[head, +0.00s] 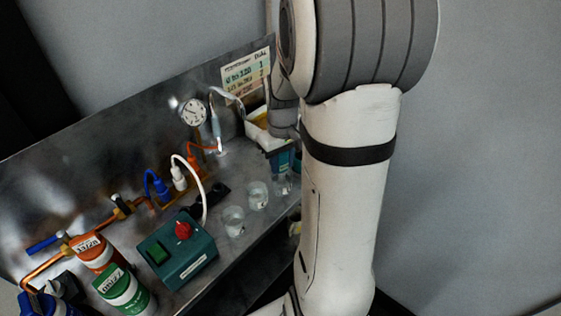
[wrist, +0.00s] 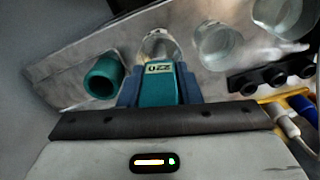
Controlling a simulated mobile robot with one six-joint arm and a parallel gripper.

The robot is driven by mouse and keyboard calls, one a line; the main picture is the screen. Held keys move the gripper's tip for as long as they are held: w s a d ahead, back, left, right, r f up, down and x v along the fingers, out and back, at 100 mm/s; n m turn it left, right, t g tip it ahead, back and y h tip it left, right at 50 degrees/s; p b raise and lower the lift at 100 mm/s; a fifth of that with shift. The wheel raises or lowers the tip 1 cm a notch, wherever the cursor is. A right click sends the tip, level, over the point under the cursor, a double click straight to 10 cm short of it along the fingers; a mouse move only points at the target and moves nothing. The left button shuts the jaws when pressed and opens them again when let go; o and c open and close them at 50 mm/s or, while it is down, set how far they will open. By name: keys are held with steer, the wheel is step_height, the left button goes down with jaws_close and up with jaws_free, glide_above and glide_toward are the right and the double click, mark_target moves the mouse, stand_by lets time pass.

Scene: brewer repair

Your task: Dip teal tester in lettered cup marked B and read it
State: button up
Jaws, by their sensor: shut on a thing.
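My gripper (wrist: 160,88) is shut on the teal tester (wrist: 160,90), which sits between its blue fingers in the wrist view. The tester's small display shows characters like "022" or "220"; their orientation is unclear. A clear cup (wrist: 160,43) lies right behind the tester's far end; I cannot tell whether the tip is inside it. Two more clear cups (wrist: 217,46) (wrist: 280,16) stand to the right. In the head view, the cups (head: 234,221) (head: 257,195) (head: 282,184) stand in a row, the farthest beneath my gripper (head: 283,160). I cannot read their letters.
An empty teal round holder (wrist: 103,77) stands left of the tester in the wrist view. A black socket strip (wrist: 275,77) lies near the cups.

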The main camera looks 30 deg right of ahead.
steer(key=shift+r, duration=0.1)
stand_by(0.3)
steer(key=shift+r+p, duration=3.2)
steer(key=shift+r, duration=1)
